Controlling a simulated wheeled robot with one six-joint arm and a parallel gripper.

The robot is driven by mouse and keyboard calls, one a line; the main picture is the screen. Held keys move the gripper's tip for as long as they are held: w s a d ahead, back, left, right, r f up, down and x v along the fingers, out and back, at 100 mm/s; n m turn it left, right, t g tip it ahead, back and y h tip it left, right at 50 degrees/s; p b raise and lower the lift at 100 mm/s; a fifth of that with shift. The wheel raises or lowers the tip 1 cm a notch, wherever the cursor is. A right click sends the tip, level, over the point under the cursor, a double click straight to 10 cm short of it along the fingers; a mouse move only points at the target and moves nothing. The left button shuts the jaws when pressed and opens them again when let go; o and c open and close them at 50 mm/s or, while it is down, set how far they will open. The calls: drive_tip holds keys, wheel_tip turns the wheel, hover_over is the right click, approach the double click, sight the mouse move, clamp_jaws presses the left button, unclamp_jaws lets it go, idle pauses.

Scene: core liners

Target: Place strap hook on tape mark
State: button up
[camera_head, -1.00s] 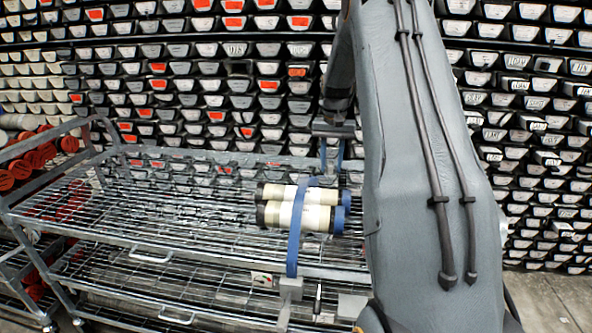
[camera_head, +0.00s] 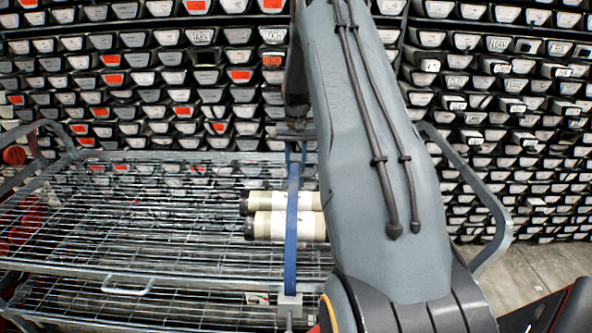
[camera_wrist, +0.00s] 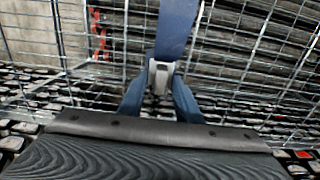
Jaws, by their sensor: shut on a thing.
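My gripper (camera_head: 295,155) hangs above the rear part of the wire trolley. In the wrist view, my gripper's blue fingers (camera_wrist: 159,90) are shut on a grey metal piece (camera_wrist: 160,72), apparently the strap hook. A wide blue strap (camera_wrist: 175,28) runs from that piece toward the top. In the head view, the blue strap (camera_head: 291,235) runs down in front of two pale core tubes (camera_head: 285,226) to a light grey fitting (camera_head: 290,299) near the trolley's front edge. My arm hides the tubes' right ends. I cannot make out the tape mark clearly.
The wire trolley (camera_head: 120,262) has two mesh decks and a front handle (camera_head: 127,287). Its left upper deck is clear. Its right end rail (camera_head: 490,215) stands behind my arm. Racks of labelled core trays (camera_head: 170,80) fill the back.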

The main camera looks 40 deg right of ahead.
sight(296, 171)
drive_tip(key=shift+f+p, duration=0.4)
drive_tip(key=shift+f, duration=1.15)
drive_tip(key=shift+f, duration=0.15)
drive_tip(key=o, duration=1.1)
